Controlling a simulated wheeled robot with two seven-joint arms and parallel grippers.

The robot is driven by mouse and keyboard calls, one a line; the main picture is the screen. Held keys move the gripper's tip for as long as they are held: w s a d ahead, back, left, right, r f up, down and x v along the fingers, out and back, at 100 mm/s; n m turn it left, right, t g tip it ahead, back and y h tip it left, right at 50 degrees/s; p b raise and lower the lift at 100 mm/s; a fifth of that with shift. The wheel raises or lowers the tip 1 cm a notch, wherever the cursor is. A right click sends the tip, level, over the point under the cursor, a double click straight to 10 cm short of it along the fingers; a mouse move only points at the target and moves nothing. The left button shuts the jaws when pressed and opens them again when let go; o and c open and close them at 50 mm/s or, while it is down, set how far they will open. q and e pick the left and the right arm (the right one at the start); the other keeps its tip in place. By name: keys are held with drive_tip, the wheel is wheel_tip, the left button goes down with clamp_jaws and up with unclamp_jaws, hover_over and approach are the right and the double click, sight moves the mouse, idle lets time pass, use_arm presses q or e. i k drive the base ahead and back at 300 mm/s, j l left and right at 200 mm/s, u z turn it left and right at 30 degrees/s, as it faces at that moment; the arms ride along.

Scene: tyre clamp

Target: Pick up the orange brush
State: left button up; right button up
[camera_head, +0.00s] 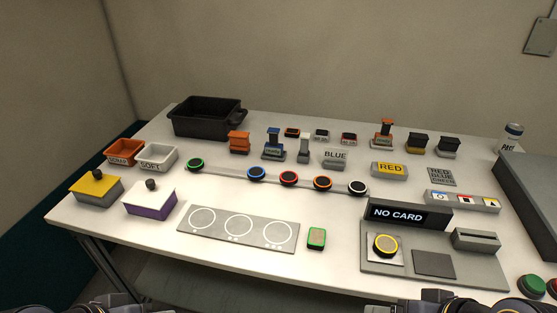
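An orange block-shaped item (239,142) with a wider top stands at the back left of the white table, just right of the black bin. It looks most like the orange brush, but its bristles are too small to make out. A taller orange-handled piece on a grey base (383,134) stands further right in the back row. Only dark parts of my two arms show along the bottom edge, at the left and right of centre, far from these items. I cannot see the fingers of either gripper.
A black bin (207,118) stands at the back left. Orange and white trays (157,156), a yellow box (96,188) and a white-purple box (149,201) are left. Several coloured buttons cross the middle. A "NO CARD" panel (409,216) is at right.

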sight(239, 144)
drive_tip(key=i+j+z, duration=0.15)
drive_tip(key=j+z, duration=0.25)
drive_tip(key=i+j+z, duration=0.1)
drive_tip(key=j+z, duration=1)
drive_tip(key=j, duration=0.2)
